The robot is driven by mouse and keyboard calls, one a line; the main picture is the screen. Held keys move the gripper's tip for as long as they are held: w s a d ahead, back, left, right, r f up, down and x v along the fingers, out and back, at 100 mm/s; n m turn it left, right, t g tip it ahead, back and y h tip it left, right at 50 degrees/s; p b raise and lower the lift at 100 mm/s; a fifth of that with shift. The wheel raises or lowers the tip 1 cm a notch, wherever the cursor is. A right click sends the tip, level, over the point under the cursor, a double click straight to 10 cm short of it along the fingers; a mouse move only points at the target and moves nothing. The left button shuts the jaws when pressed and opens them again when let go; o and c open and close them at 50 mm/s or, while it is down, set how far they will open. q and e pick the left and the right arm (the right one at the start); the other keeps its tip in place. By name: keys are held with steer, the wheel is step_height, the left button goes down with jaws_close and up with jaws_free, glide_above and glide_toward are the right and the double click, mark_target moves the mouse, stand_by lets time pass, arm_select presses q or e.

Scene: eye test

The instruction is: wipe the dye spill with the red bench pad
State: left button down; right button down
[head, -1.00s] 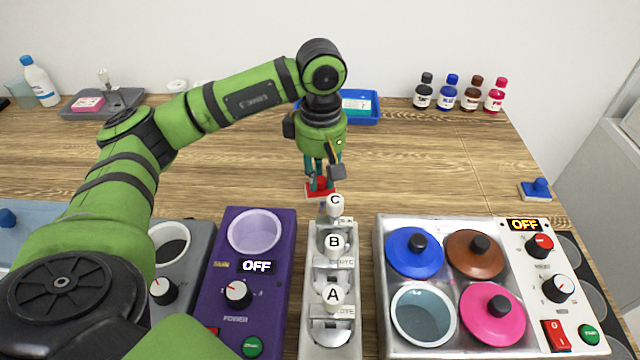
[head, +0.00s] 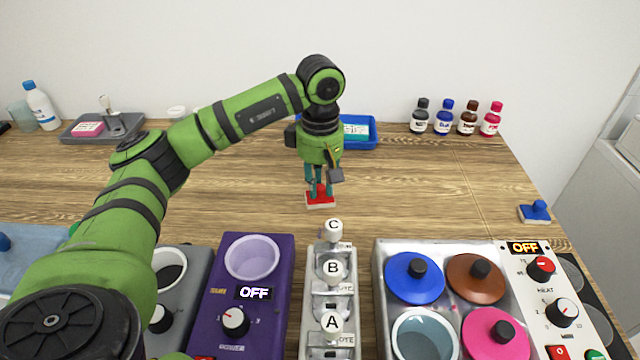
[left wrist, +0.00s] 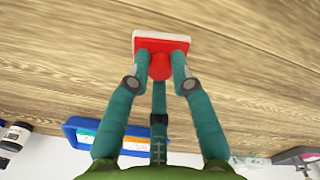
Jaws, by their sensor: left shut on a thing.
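The red bench pad (head: 320,201) has a red knob and top over a pale base. My left gripper (head: 319,189) is shut on its knob from above, at mid-table behind the lettered rack. In the left wrist view the gripper (left wrist: 161,66) has a finger on each side of the knob, and the pad (left wrist: 160,42) is level with the wood. I cannot tell whether the pad's underside touches the table. No dye spill shows on the visible wood; any part under the pad or my arm is hidden. My right gripper is not in view.
A blue pad (head: 536,213) lies at the right edge. The lettered rack (head: 346,290), purple device (head: 270,300) and a heater with colored lids (head: 440,250) fill the front. A blue tray (head: 376,130) and several dye bottles (head: 443,118) stand behind. Wood right of the gripper is clear.

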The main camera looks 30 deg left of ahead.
mark_target(320, 187)
arm_select(q)
steer(key=shift+r+p, duration=2.15)
steer(key=shift+r, duration=0.8)
step_height(320, 187, up, 3)
steer(key=shift+p, duration=1.1)
